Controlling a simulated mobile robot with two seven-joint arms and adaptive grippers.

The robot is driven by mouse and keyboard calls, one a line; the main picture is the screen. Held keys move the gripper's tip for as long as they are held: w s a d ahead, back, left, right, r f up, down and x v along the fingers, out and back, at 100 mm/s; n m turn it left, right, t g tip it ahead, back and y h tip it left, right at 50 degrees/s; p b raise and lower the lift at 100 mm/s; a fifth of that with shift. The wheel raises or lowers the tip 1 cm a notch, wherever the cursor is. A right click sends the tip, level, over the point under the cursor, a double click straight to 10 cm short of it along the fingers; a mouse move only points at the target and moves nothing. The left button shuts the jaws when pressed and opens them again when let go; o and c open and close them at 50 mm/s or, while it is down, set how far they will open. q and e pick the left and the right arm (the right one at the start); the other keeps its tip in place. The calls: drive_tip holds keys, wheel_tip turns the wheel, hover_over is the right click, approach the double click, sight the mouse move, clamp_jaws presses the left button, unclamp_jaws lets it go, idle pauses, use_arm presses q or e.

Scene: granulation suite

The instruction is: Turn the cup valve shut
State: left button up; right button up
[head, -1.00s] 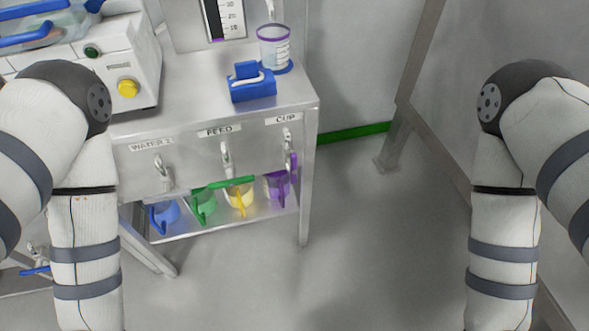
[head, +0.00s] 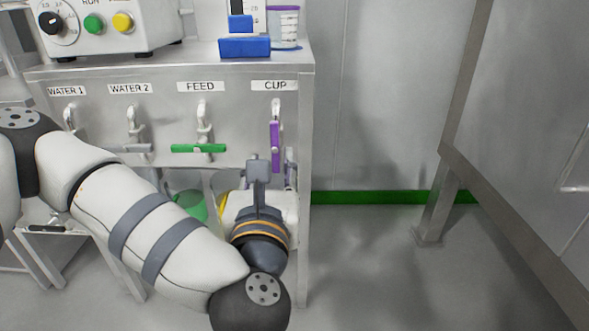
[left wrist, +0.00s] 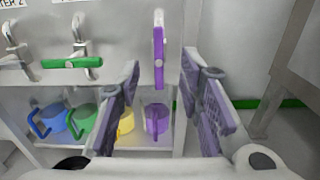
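The cup valve's purple handle (head: 275,146) hangs vertical under the CUP label (head: 275,86) on the steel panel. In the left wrist view the purple handle (left wrist: 159,50) also stands upright, ahead of the gap between my fingers. My left gripper (head: 274,170) is just below and in front of the handle, fingers pointing toward the panel. In the left wrist view its two fingers (left wrist: 160,72) are spread apart with nothing between them. I cannot tell any contact with the handle. My right gripper is out of view.
The green feed handle (head: 199,148) lies horizontal to the left. Blue, green, yellow and purple jugs (left wrist: 157,120) stand on the shelf below. A blue block (head: 244,47) and a clear cup (head: 284,28) sit on top. The floor right of the bench is clear.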

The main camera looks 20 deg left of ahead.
sight(274, 134)
use_arm(q)
drive_tip(key=b+x, duration=0.2)
drive_tip(key=x, duration=0.9)
drive_tip(key=shift+a+b, duration=0.2)
drive_tip(key=shift+b, duration=0.1)
drive_tip(key=shift+w+a, duration=0.15)
drive_tip(key=shift+w, duration=0.4)
drive_tip(key=shift+r, duration=0.1)
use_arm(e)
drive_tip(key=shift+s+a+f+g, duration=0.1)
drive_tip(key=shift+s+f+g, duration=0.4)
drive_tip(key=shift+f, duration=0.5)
use_arm(q)
drive_tip(key=shift+c, duration=0.5)
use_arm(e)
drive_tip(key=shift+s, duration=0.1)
use_arm(q)
clamp_jaws()
